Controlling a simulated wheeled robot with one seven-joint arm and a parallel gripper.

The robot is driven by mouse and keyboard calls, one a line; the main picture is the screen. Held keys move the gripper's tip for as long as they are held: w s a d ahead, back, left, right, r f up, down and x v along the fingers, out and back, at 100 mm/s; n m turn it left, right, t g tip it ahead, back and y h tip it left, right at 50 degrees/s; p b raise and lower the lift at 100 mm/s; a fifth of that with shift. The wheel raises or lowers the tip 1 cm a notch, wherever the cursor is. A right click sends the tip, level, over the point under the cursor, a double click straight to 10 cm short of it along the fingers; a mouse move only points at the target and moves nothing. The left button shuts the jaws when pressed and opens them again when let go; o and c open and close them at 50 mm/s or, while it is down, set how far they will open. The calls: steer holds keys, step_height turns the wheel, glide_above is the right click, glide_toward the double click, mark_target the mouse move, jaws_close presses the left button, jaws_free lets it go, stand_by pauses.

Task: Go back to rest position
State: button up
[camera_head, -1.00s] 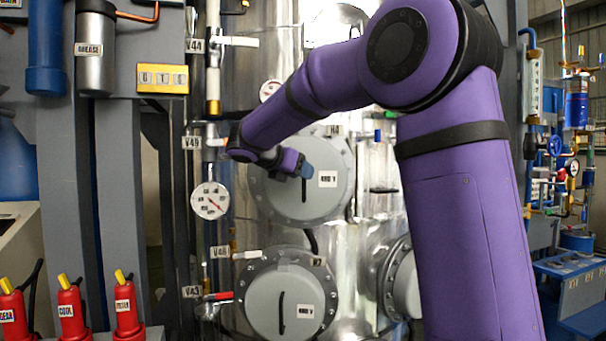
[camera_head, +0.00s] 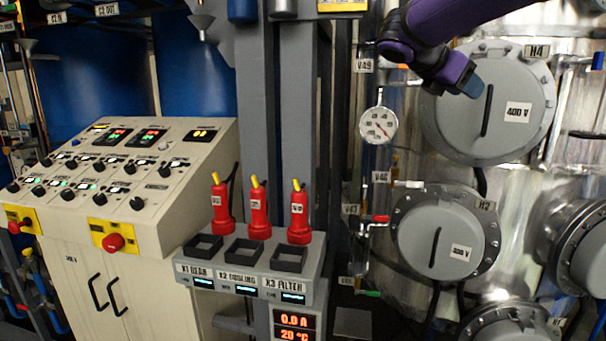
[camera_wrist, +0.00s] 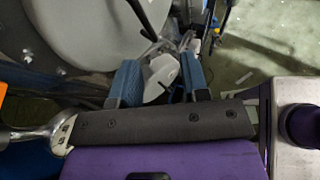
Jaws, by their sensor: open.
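My gripper (camera_head: 470,84) is at the top right of the head view, at the end of my purple arm, in front of the grey round hatch H4 (camera_head: 520,110). In that view I cannot tell whether it touches the hatch. In the wrist view its two blue fingers (camera_wrist: 162,78) stand apart with nothing gripped between them. A grey hatch face (camera_wrist: 85,30) fills the upper left of the wrist view.
A pressure gauge (camera_head: 378,125) and a red-handled valve (camera_head: 380,218) are left of the hatches. Hatch H2 (camera_head: 445,240) is below H4. Red plugs (camera_head: 258,212) stand behind a slotted panel (camera_head: 245,268). A beige control console (camera_head: 120,180) is at left.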

steer(key=s+a+f+m+t+y, duration=0.1)
steer(key=s+f+m+y, duration=0.3)
steer(key=s, duration=0.6)
steer(key=s+a+f+m+t+y, duration=0.1)
steer(key=s+a+f+m+y, duration=0.2)
steer(key=s+f+m, duration=0.5)
steer(key=s+a+f+m+y, duration=0.2)
steer(key=s+f+m+y, duration=0.3)
steer(key=s, duration=0.6)
steer(key=shift+s+a+f+m+t, duration=0.4)
steer(key=shift+f+m, duration=0.2)
steer(key=shift+m, duration=0.5)
steer(key=shift+d, duration=0.1)
